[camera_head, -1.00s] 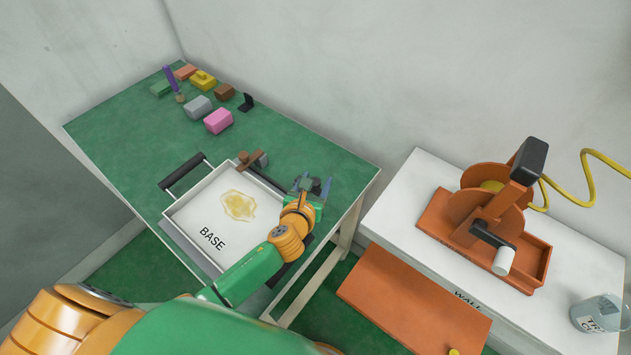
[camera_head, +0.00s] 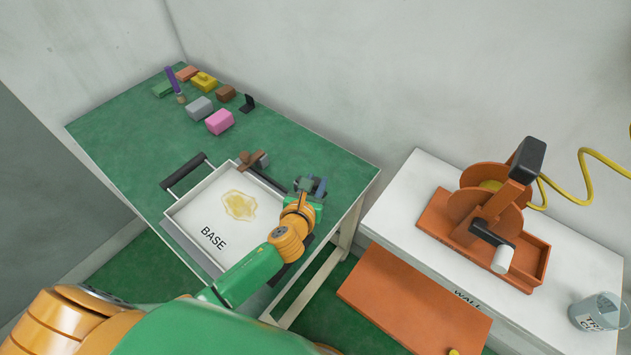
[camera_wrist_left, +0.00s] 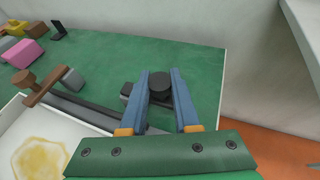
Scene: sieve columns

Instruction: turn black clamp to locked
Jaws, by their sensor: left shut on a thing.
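The black clamp (camera_wrist_left: 159,82) has a round dark knob and sits at the edge of the white BASE tray (camera_head: 187,222), on the side toward my gripper. My left gripper (camera_head: 312,186) is at the clamp. In the left wrist view its two blue fingers (camera_wrist_left: 161,88) stand on either side of the knob and are shut on it. In the head view the fingers and hand largely hide the clamp. A brown clamp (camera_head: 250,158), with a grey block beside it, sits at the tray's far edge. My right gripper is not in view.
The tray holds a yellowish patch (camera_head: 239,206) and has a black handle (camera_head: 184,172). Several coloured blocks, including a pink one (camera_head: 219,122), lie at the table's far end. At right, a white table (camera_head: 408,205) bears an orange machine (camera_head: 486,213) and a clear beaker (camera_head: 597,312).

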